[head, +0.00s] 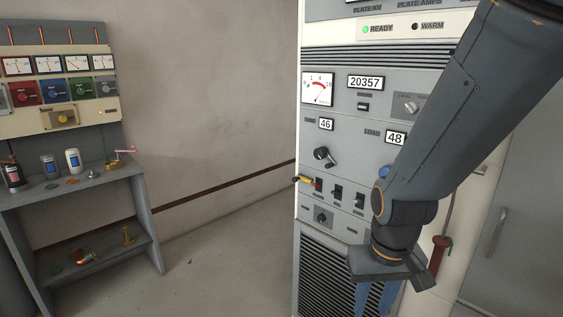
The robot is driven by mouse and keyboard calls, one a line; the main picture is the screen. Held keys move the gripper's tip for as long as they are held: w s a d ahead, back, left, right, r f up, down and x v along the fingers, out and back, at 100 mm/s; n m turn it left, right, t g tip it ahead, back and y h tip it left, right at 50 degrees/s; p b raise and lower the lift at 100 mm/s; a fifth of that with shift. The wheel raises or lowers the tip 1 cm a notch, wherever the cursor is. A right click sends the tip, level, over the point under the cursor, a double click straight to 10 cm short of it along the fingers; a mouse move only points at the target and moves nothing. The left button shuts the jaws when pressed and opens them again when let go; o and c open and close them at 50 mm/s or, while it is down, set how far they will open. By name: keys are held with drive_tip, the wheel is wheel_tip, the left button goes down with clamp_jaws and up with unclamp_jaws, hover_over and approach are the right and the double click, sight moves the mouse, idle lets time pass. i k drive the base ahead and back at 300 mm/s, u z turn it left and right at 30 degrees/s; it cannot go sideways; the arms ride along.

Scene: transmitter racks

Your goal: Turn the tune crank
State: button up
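The dark round crank (323,157) that seems to be the tune crank is on the grey transmitter front, below a small counter (326,124) reading 46. The label beside that counter is too small to read surely. A second counter (396,138) reads 48, with a label that looks like LOAD; the panel below it is partly hidden by my arm. My gripper (373,304) points down in front of the lower louvres, below and right of the crank and apart from it. Its two blue fingers stand apart with nothing visible between them; their tips are cut off by the frame edge.
A red-handled tool (438,255) hangs at right. A grey bench (95,185) with jars and small parts stands at left.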

sight(321, 152)
drive_tip(key=u, duration=0.8)
drive_tip(key=k, duration=1.05)
drive_tip(key=u, duration=0.75)
drive_tip(key=i, duration=1)
drive_tip(key=z, duration=1.15)
drive_tip(key=i, duration=1.2)
drive_tip(key=z, duration=0.75)
